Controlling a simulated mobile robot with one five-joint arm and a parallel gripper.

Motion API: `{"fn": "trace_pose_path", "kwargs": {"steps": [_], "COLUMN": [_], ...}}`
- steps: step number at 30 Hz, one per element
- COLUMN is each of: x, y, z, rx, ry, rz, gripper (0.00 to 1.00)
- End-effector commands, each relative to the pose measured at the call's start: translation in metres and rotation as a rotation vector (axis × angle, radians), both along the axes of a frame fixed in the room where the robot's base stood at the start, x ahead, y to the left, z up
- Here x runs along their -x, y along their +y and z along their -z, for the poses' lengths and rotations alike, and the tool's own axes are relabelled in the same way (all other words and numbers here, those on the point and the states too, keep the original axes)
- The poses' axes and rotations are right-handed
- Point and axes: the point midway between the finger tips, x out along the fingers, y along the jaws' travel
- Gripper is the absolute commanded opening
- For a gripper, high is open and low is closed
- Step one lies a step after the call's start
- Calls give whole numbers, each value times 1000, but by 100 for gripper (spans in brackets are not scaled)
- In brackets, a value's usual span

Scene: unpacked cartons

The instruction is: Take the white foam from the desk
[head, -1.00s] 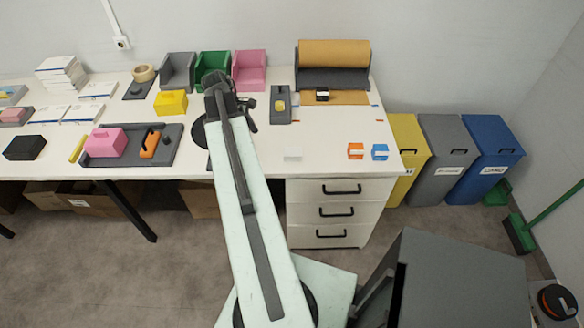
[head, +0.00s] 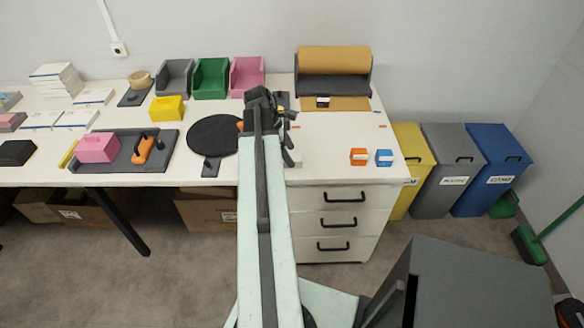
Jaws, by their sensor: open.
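The white foam (head: 297,158) is a small pale block on the white desk (head: 330,150), near its front edge above the drawers. It is mostly hidden by my gripper, and only a pale bit shows at the gripper's right. My gripper (head: 289,152) is dark, points down and is open. It is over or right beside the foam; I cannot tell whether the foam is between the fingers or touched by them.
Orange (head: 359,157) and blue (head: 384,158) small boxes stand to the right. A round black turntable (head: 213,134) lies left of my arm. A paper roll holder (head: 334,75) and coloured bins (head: 211,78) stand at the back.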

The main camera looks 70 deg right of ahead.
Motion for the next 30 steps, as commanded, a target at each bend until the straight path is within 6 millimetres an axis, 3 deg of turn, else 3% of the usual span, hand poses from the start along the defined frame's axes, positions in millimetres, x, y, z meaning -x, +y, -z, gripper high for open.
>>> {"fn": "trace_pose_path", "kwargs": {"steps": [1, 3, 10, 17, 25, 30], "x": [3, 6, 7, 6, 6, 4], "y": [-1, -2, -3, -3, -3, -2], "z": [18, 24, 20, 20, 18, 5], "rx": [0, 1, 1, 1, 1, 1], "ry": [0, 0, -1, -1, 0, 0], "rz": [1, 0, -2, -2, -3, -5], "gripper": [71, 71, 71, 7, 7, 7]}}
